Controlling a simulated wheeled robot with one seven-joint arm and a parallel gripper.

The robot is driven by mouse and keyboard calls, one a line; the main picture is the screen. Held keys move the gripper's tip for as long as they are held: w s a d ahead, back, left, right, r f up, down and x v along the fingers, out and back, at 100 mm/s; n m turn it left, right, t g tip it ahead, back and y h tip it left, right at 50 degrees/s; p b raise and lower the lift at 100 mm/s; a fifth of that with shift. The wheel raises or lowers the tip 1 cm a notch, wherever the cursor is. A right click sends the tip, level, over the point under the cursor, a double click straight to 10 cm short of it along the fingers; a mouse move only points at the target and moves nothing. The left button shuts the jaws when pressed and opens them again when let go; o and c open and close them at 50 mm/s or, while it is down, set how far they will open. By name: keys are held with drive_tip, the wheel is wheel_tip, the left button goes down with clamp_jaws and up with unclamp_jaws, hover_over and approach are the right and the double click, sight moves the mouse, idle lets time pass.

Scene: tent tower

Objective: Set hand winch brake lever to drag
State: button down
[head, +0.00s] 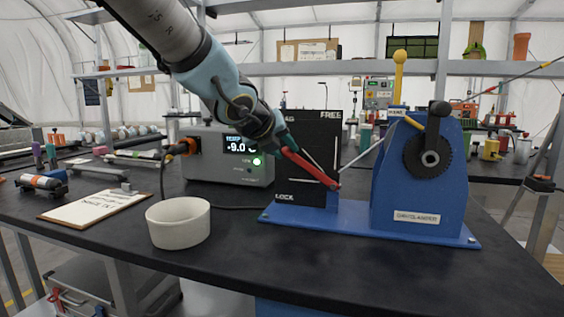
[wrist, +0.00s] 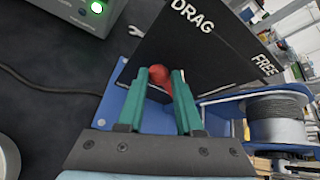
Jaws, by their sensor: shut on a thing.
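The blue hand winch (head: 420,185) stands on the dark bench, with a black brake panel (head: 308,168) on its left. The panel reads FREE at top right, LOCK at bottom left and a partly hidden DRAG at top left; DRAG and FREE also show on the panel in the wrist view (wrist: 215,50). The red brake lever (head: 312,172) slants up and left from its lower right end, its outer end left of the panel's middle, below DRAG. My gripper (head: 284,146) is shut on that outer end. In the wrist view, its red tip (wrist: 160,75) sits between the teal fingers.
A grey readout box (head: 228,165) stands left of the panel, close behind my gripper. A white bowl (head: 178,222) and a clipboard (head: 98,205) lie to the left. The winch's crank (head: 430,158) and rope drum (wrist: 275,118) are right of the panel. The front bench is clear.

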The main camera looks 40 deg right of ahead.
drive_tip(key=shift+s+d+r+b, duration=0.1)
drive_tip(key=shift+s+b, duration=0.05)
drive_tip(key=shift+b, duration=0.15)
drive_tip(key=shift+r+m+t, duration=0.15)
drive_tip(key=shift+m+t, duration=0.15)
drive_tip(key=shift+s+d+r+m+y+b, duration=0.35)
drive_tip(key=shift+s+r+y+b, duration=0.15)
drive_tip(key=shift+b, duration=0.55)
drive_tip(key=shift+s+t, duration=0.1)
drive_tip(key=shift+t, duration=0.2)
drive_tip(key=c, duration=0.6)
unclamp_jaws()
drive_tip(key=shift+r, duration=0.1)
drive_tip(key=shift+c, duration=0.2)
